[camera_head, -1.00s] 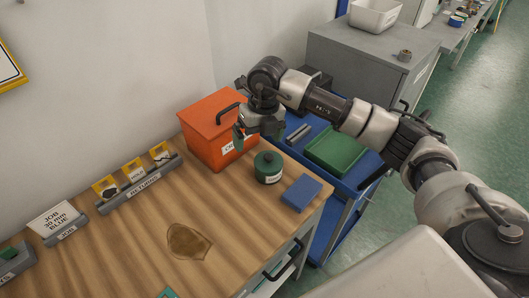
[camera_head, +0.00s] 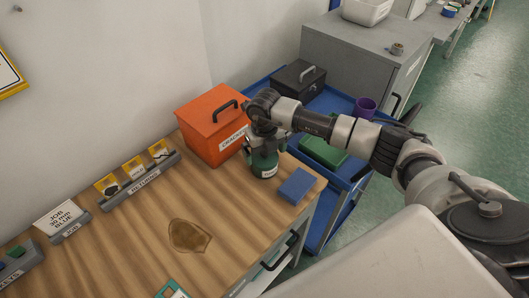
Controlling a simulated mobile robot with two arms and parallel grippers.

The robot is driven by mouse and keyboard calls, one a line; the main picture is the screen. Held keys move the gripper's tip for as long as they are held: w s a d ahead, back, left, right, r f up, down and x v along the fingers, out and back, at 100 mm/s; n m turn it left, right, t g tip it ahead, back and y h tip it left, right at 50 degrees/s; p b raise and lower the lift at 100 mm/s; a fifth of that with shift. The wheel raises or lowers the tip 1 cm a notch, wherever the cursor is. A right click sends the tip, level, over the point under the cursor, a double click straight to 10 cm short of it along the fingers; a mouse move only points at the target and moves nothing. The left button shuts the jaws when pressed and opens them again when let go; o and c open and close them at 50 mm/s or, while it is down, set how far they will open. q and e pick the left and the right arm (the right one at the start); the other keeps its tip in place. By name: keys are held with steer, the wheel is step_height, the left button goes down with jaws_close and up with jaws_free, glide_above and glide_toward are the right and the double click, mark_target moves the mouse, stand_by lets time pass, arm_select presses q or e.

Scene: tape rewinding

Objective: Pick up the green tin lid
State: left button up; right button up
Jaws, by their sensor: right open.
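The green tin (camera_head: 264,172) stands upright on the wooden bench, near its right edge, with a white label on its front. Its green lid (camera_head: 262,160) is on top and mostly hidden by my right gripper (camera_head: 263,152). The right gripper points down directly over the tin, with its open fingers at the height of the lid. I cannot tell whether the fingers touch the lid. My left gripper is not in view.
An orange box (camera_head: 208,127) with a black handle stands close behind and left of the tin. A blue block (camera_head: 296,185) lies to its right. A blue cart (camera_head: 345,175) holds a black box (camera_head: 299,82), a green tray (camera_head: 322,152) and a purple cup (camera_head: 365,106). The bench's middle is mostly clear.

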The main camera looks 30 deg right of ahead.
steer(key=shift+f, duration=0.15)
steer(key=c, duration=0.7)
